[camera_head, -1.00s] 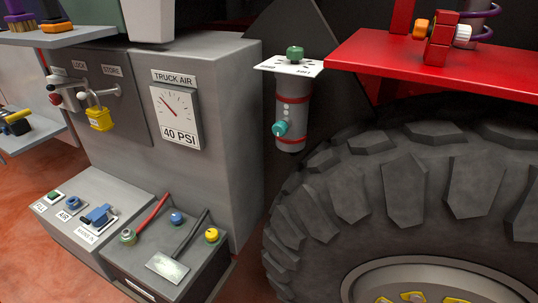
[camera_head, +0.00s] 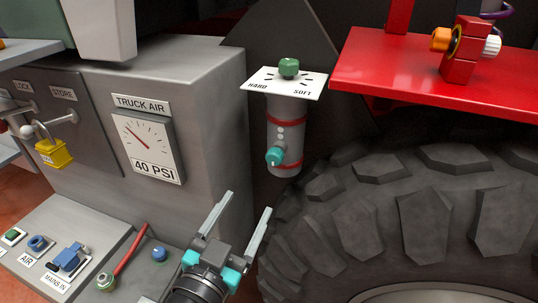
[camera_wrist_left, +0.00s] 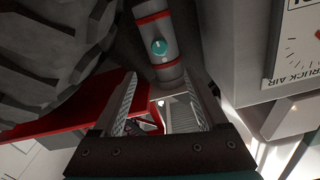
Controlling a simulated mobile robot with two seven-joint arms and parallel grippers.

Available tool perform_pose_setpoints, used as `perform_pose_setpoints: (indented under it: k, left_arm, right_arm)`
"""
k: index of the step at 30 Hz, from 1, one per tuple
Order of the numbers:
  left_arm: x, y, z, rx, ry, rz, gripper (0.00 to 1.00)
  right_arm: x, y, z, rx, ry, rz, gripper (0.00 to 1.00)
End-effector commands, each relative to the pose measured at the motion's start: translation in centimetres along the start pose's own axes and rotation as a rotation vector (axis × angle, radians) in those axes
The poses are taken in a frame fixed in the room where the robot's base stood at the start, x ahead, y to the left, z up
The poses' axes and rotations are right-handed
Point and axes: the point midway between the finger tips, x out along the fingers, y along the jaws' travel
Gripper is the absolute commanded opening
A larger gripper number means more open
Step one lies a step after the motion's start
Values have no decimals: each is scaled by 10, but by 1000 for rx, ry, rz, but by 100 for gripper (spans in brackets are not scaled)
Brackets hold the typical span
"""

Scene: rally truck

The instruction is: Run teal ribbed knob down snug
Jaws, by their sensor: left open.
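The teal ribbed knob (camera_head: 275,157) sits on the lower front of a grey cylinder (camera_head: 286,112) with red bands. It also shows in the left wrist view (camera_wrist_left: 159,47), on the cylinder beyond the fingers. My left gripper (camera_head: 246,214) is open and empty, below and a little left of the knob, with its fingers pointing up. Clear space separates the fingers from the knob. My right gripper is not in view.
A white HARD/SOFT plate (camera_head: 286,82) with a green knob (camera_head: 289,67) tops the cylinder. A large tyre (camera_head: 400,215) stands at the right, below a red shelf (camera_head: 430,75). A grey cabinet with an air gauge (camera_head: 150,146) stands at the left.

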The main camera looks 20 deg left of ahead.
Motion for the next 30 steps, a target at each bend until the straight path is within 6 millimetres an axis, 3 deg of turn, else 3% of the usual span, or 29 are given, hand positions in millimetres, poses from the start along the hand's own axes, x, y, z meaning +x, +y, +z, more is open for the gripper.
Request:
perform_pose_setpoints:
  k: [30]
  left_arm:
    - [129,0,0,3,-1,0,76]
  right_arm:
    - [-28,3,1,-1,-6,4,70]
